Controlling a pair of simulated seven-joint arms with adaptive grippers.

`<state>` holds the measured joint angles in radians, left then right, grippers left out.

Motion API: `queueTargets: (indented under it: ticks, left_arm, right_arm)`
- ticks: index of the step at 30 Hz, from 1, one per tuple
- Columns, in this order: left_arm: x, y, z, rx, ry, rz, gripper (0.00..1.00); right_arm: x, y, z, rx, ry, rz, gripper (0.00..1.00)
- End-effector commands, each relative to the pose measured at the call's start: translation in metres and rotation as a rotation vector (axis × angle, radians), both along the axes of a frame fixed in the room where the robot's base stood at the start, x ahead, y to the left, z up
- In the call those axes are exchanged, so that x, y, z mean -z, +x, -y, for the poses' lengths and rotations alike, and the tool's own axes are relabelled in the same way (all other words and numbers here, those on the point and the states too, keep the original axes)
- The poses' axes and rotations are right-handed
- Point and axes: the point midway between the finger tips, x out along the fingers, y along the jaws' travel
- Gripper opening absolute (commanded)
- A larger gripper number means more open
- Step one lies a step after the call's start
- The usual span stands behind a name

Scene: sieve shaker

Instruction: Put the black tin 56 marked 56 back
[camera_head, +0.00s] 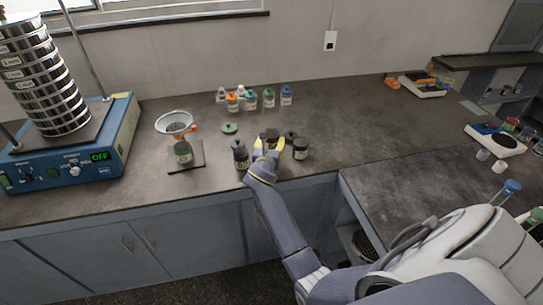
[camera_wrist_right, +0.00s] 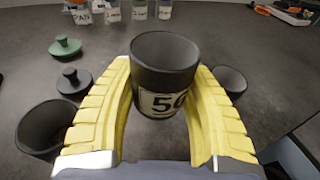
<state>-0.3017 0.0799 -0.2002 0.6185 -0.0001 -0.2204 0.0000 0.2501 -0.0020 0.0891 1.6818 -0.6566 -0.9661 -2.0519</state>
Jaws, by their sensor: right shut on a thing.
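The black tin marked 56 (camera_wrist_right: 165,78) stands open-topped between the yellow fingers of my right gripper (camera_wrist_right: 163,112), its white label facing the wrist camera. No lid is on it. My right gripper (camera_head: 268,147) is shut on it over the bench; in the head view the tin (camera_head: 270,136) is partly hidden behind the gripper. I cannot tell whether its base touches the bench. A loose black lid (camera_wrist_right: 73,82) and a green lid (camera_wrist_right: 65,46) lie on the bench to the left. My left gripper is not in view.
Dark tins stand close on the left (camera_head: 241,156) and right (camera_head: 301,149) of the gripper. Several small bottles (camera_head: 251,99) stand behind. A funnel stand (camera_head: 186,157) with a green jar and a sieve shaker (camera_head: 70,150) are at left.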

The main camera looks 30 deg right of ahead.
Motion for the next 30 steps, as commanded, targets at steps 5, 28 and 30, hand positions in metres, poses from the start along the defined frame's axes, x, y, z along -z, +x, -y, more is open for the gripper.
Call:
queueTargets:
  ticks: [5, 28, 30]
  left_arm:
    - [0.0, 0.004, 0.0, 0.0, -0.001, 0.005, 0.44]
    - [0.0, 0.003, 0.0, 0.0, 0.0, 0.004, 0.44]
    - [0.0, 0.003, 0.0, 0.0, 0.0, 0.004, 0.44]
  right_arm:
    - [0.021, 0.0, 0.0, 0.0, 0.001, -0.002, 0.18]
    - [0.064, 0.0, 0.0, -0.001, -0.001, 0.001, 0.18]
    - [0.064, 0.0, 0.0, -0.001, 0.0, 0.0, 0.18]
